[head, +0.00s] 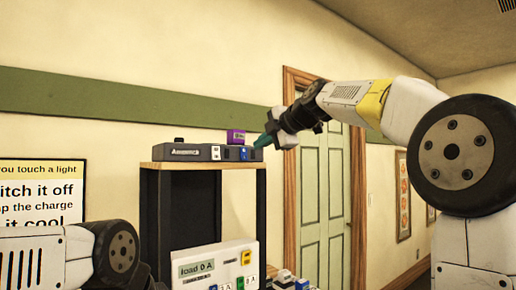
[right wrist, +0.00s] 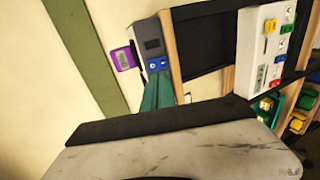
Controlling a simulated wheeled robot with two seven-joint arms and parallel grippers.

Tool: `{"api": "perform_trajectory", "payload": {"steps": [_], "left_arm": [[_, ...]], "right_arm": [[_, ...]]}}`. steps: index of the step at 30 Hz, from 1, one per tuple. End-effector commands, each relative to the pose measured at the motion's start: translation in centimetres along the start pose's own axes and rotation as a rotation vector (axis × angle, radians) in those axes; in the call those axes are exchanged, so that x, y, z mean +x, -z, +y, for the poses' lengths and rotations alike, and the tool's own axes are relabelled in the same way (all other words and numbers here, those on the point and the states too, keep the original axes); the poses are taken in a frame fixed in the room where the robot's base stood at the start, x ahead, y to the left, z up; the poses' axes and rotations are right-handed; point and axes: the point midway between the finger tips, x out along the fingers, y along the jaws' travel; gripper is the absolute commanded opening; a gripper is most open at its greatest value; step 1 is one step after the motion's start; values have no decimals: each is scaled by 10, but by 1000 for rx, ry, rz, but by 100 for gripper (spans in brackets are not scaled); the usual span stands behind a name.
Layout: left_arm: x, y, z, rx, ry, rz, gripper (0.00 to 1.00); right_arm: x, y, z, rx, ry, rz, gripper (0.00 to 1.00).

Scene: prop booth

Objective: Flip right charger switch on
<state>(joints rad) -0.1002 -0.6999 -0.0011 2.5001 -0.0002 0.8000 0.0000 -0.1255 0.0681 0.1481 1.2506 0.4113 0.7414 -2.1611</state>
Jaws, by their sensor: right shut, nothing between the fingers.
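A dark grey charger unit (head: 190,152) lies along the wooden shelf top. A white switch plate (head: 215,152) is near its middle, and a blue switch plate (head: 244,154) is at its right end. My right gripper (head: 261,142) is shut and empty, its teal fingertips just right of the blue plate. In the right wrist view the charger (right wrist: 152,30) shows end-on, with the blue plate (right wrist: 158,64) just beyond the teal fingers (right wrist: 158,92). I cannot tell whether they touch, nor the switch position. My left gripper is out of view; only part of my left arm shows.
A purple meter (head: 236,137) stands behind the charger's right end. Below the shelf is a white panel (head: 215,268) reading "load 0 A" with coloured switches. In the right wrist view, yellow and green items (right wrist: 266,108) sit on lower shelving. A green door (head: 322,190) is behind.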

Motion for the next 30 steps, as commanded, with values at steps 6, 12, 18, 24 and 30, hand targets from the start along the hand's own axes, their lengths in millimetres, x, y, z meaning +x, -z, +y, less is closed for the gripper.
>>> {"api": "perform_trajectory", "payload": {"steps": [6,12,18,24,30], "left_arm": [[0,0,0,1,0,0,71],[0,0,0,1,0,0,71],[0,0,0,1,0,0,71],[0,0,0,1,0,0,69],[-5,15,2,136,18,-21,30]], "right_arm": [[-40,-2,0,1,-2,-6,0],[-64,-2,0,-1,-1,-4,0],[-69,-2,-1,1,0,-3,0],[-69,-2,-1,0,0,-3,0],[-72,0,-15,72,27,-14,0]]}}
